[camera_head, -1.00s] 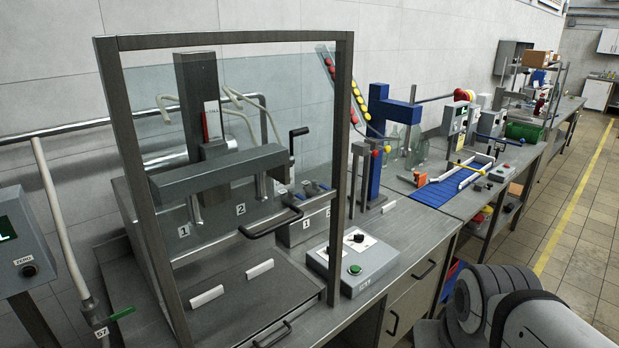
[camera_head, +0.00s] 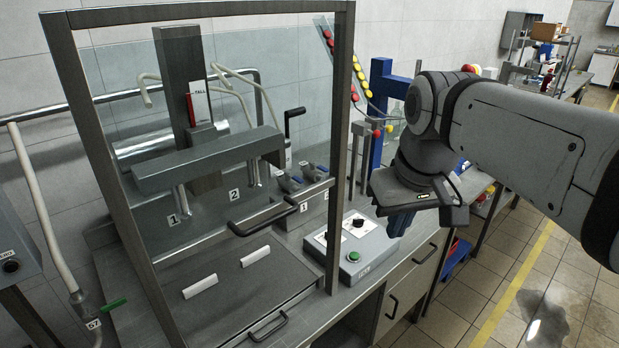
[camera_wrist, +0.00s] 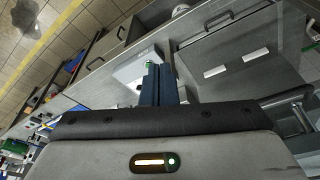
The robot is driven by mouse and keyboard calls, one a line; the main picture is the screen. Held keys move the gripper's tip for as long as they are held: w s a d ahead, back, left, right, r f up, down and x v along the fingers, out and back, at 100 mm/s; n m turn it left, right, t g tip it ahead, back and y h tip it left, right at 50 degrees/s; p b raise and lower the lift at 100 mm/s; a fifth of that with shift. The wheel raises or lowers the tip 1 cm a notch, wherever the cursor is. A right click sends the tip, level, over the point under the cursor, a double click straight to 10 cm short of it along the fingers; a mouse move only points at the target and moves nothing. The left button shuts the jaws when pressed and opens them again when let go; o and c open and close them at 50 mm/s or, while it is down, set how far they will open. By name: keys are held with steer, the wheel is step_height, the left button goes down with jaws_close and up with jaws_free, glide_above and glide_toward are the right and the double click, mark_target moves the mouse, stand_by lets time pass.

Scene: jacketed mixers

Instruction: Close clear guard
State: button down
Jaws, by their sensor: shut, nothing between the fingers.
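The clear guard (camera_head: 105,80) is a see-through panel in a tall metal frame (camera_head: 342,110). It is raised: its bottom rail with a black bar handle (camera_head: 265,213) crosses partway up the frame, with an open gap below. My gripper (camera_head: 390,226) is to the right of the frame, pointing down near the grey control box, apart from the guard and its handle. In the wrist view my gripper's dark blue fingers (camera_wrist: 160,84) are together and empty, in front of the control box.
The grey control box (camera_head: 355,250) with a green button stands right of the frame. Inside the frame are a grey crossbar (camera_head: 205,160) and two white strips on a flat lid (camera_head: 225,285). Drawers line the bench front. Floor is free to the right.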

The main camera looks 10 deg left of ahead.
steer(key=w+a+r+n, duration=0.3)
steer(key=a+r, duration=0.4)
steer(key=a, duration=0.1)
steer(key=n+g, duration=0.1)
steer(key=n, duration=0.2)
glide_toward(293, 208)
steer(key=shift+y, duration=0.3)
steer(key=f+p, duration=0.1)
steer(key=f, duration=0.3)
steer(key=w+f+p, duration=0.1)
steer(key=f, duration=0.2)
steer(key=shift+a+p, duration=0.2)
steer(key=shift+p, duration=0.1)
